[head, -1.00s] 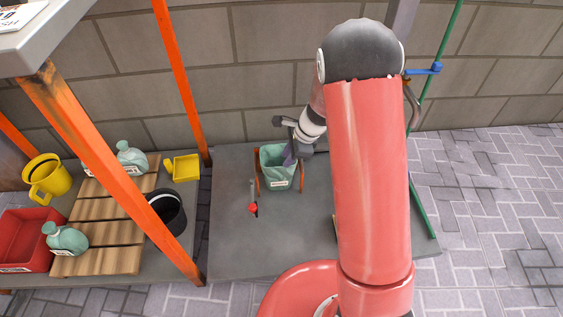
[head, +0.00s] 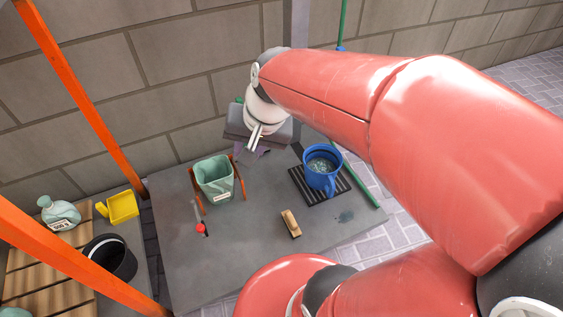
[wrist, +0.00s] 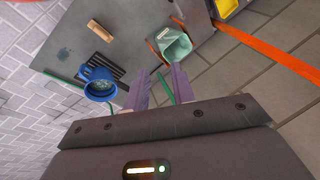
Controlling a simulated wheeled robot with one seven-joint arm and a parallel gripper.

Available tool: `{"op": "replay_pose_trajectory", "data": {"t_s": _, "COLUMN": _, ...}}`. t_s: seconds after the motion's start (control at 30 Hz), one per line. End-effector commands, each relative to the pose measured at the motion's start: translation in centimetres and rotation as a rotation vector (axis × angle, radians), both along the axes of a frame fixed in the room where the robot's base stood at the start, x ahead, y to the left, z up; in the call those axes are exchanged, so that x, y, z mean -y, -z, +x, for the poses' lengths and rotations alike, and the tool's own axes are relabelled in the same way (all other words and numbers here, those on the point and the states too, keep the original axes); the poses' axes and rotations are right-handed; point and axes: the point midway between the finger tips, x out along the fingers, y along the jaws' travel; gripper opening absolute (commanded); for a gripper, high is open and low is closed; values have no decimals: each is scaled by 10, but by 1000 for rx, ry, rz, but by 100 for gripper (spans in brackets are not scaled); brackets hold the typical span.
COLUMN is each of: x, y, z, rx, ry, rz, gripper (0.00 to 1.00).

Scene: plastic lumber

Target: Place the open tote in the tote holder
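The open tote (head: 216,181) is pale green with a white label on its front. It stands upright between the orange sides of the tote holder (head: 239,178) on the grey platform. Whether its bottom rests fully in the holder is hidden. The tote also shows in the wrist view (wrist: 174,50), beyond the fingers. My gripper (head: 257,151) is up and to the right of the tote, near the wall, apart from it. In the wrist view its purple fingers (wrist: 159,78) are spread with nothing between them.
A blue bucket (head: 320,172) of liquid stands on a black grate at right. A wooden brush (head: 291,224) and a red-ended tool (head: 201,229) lie on the platform (head: 250,235). Orange posts (head: 83,102), a black bucket (head: 108,258) and a yellow container (head: 122,206) are at left.

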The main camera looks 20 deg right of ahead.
Motion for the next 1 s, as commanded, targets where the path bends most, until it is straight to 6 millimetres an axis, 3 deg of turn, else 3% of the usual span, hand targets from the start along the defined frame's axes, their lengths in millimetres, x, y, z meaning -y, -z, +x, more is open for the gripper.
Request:
{"op": "replay_pose_trajectory", "data": {"t_s": 0.1, "x": 13, "y": -18, "z": -41, "rx": 104, "ry": -150, "rz": -138, "gripper": 25}}
{"op": "replay_pose_trajectory", "data": {"t_s": 0.33, "x": 30, "y": -28, "z": -84, "rx": 198, "ry": -315, "rz": -332, "gripper": 25}}
{"op": "replay_pose_trajectory", "data": {"t_s": 0.77, "x": 33, "y": -31, "z": -90, "rx": 209, "ry": -341, "rz": -364, "gripper": 25}}
{"op": "replay_pose_trajectory", "data": {"t_s": 0.87, "x": 33, "y": -43, "z": -90, "rx": 209, "ry": -341, "rz": -364, "gripper": 25}}
{"op": "replay_pose_trajectory", "data": {"t_s": 1.0, "x": 32, "y": -77, "z": -90, "rx": 209, "ry": -340, "rz": -363, "gripper": 25}}
